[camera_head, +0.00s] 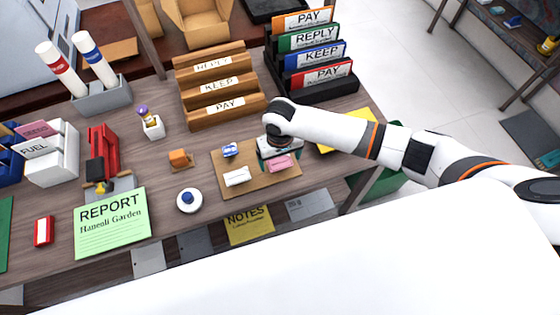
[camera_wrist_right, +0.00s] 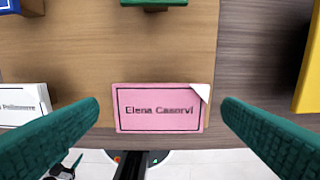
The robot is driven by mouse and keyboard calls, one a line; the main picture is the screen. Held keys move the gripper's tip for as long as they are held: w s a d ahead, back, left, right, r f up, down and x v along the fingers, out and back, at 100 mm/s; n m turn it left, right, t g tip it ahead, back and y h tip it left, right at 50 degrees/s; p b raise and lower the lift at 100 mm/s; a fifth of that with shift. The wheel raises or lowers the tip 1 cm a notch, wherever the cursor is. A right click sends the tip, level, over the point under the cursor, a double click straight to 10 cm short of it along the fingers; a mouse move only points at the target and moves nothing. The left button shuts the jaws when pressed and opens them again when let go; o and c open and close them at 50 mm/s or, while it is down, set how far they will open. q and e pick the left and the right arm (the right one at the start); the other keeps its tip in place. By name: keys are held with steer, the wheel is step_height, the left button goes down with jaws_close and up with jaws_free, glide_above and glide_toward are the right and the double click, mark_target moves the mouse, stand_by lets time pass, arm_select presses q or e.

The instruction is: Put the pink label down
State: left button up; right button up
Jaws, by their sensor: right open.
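The pink label (camera_wrist_right: 160,107) reads "Elena Casorvi" and lies flat on the tan board (camera_wrist_right: 120,50) near its front edge. In the head view the pink label (camera_head: 280,162) is just below my right gripper (camera_head: 278,150). In the right wrist view my right gripper (camera_wrist_right: 160,125) is open, with one green finger on each side of the label and a gap to both. A corner of the label is folded up white. My left gripper is not in the head view.
On the tan board (camera_head: 257,187) are a white label (camera_head: 236,176) and a blue item (camera_head: 230,150). A wooden letter rack (camera_head: 222,90) and a black folder rack (camera_head: 318,90) stand behind. A yellow folder (camera_head: 340,137) lies right. A round white object (camera_head: 189,201) stands left.

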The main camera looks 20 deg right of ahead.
mark_target(280, 162)
steer(key=shift+f, duration=0.2)
steer(key=shift+c, duration=0.2)
steer(key=c, duration=1.1)
steer(key=shift+r, duration=0.1)
step_height(280, 162, up, 10)
steer(key=r+b, duration=0.1)
steer(key=s+d+r, duration=0.1)
steer(key=s+r, duration=0.1)
steer(key=r, duration=0.1)
steer(key=s+d+r, duration=0.2)
steer(key=s+r, duration=0.1)
steer(key=r, duration=0.1)
steer(key=s+d+r, duration=0.2)
steer(key=s+r, duration=0.1)
steer(key=r, duration=0.1)
steer(key=shift+s+d, duration=0.1)
steer(key=shift+d, duration=0.15)
